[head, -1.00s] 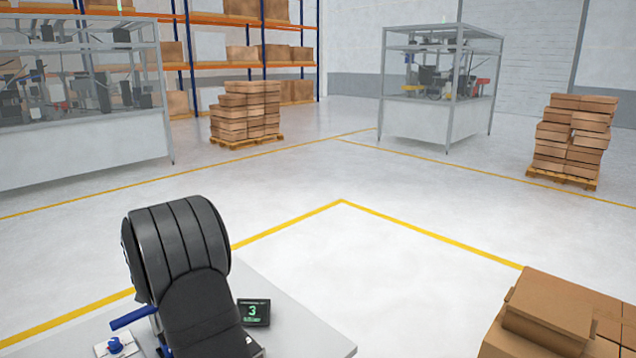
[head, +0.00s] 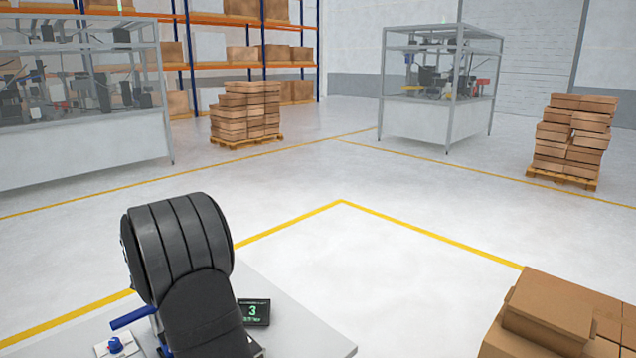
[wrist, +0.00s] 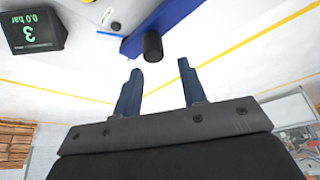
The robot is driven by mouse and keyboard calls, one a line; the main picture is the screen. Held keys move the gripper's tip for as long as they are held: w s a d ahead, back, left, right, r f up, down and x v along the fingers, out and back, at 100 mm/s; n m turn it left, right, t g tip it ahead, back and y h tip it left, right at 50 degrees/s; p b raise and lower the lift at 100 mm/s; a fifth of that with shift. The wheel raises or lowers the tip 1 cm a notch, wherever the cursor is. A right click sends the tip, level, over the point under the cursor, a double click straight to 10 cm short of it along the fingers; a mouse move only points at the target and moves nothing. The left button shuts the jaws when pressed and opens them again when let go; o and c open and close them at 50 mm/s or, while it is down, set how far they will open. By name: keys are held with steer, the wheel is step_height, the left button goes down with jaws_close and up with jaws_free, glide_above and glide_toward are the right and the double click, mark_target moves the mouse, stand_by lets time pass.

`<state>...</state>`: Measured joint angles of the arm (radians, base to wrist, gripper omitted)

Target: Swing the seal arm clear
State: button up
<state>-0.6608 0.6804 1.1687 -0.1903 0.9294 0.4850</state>
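The seal arm shows in the wrist view as a blue bar (wrist: 178,22) with a short black cylindrical grip (wrist: 152,46) on it. My gripper (wrist: 160,66) is open, its two dark blue fingers apart. The black grip appears just beyond the fingertips, nearer the left finger, with nothing held between them. In the head view a blue bar end (head: 133,318) sticks out left of my black arm, which hides most of the bench there. My gripper is hidden in that view.
A small black display (head: 254,312) with a green 3 stands on the white bench (head: 310,335); the wrist view shows it inverted, reading 0.0 bar. A blue knob (head: 115,345) sits on a plate at front left. Cardboard boxes (head: 550,305) are at front right.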

steer(key=shift+r, duration=2.1)
steer(key=shift+f, duration=0.1)
step_height(320, 180, down, 8)
steer(key=shift+r, duration=0.25)
steer(key=shift+s+d, duration=0.1)
steer(key=shift+r, duration=0.15)
